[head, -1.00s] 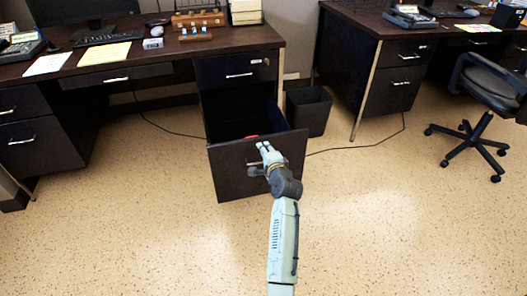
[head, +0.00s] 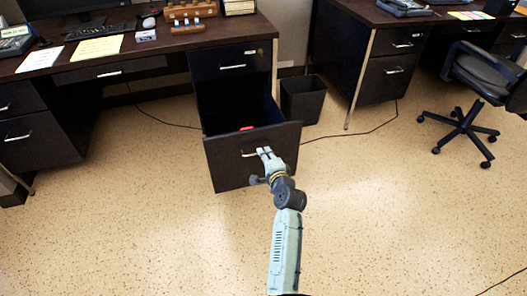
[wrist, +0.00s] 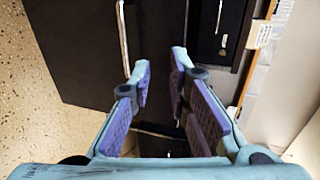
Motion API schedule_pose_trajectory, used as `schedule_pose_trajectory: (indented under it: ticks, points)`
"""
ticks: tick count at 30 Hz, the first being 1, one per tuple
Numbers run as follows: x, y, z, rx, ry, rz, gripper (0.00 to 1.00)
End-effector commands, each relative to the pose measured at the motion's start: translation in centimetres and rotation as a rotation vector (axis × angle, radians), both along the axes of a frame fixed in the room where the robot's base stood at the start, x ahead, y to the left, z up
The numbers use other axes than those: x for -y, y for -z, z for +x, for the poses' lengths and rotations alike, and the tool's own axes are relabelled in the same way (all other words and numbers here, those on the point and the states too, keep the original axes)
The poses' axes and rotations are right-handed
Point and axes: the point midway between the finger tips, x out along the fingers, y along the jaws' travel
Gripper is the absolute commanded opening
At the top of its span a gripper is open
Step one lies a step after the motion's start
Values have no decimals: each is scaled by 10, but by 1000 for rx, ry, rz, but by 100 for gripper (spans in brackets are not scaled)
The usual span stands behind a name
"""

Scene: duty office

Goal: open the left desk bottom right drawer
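The left desk's bottom right drawer (head: 228,172) is dark and pulled well out, with its inside showing from above. Its silver handle (head: 249,154) is on the drawer front; a silver bar at the left in the wrist view (wrist: 123,35) looks like this handle. My gripper (head: 265,153) is in front of the drawer front, by the right end of the handle. In the wrist view, the fingers (wrist: 160,72) are apart with a gap and nothing clearly between their tips. The bar is left of the left fingertip; whether they touch cannot be told.
A small red object (head: 247,128) lies inside the drawer. The upper drawer (head: 230,65) is shut. A black waste bin (head: 303,99) stands right of the drawer, with a cable on the floor. An office chair (head: 485,80) is at the right. The floor in front is clear.

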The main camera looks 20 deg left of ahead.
Motion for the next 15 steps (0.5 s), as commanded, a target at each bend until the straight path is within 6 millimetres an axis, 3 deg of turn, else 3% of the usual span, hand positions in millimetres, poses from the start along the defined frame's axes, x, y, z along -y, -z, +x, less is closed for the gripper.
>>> schedule_pose_trajectory:
  ticks: [15]
  points:
    - [14,-5,-21,-1,0,-1,17]
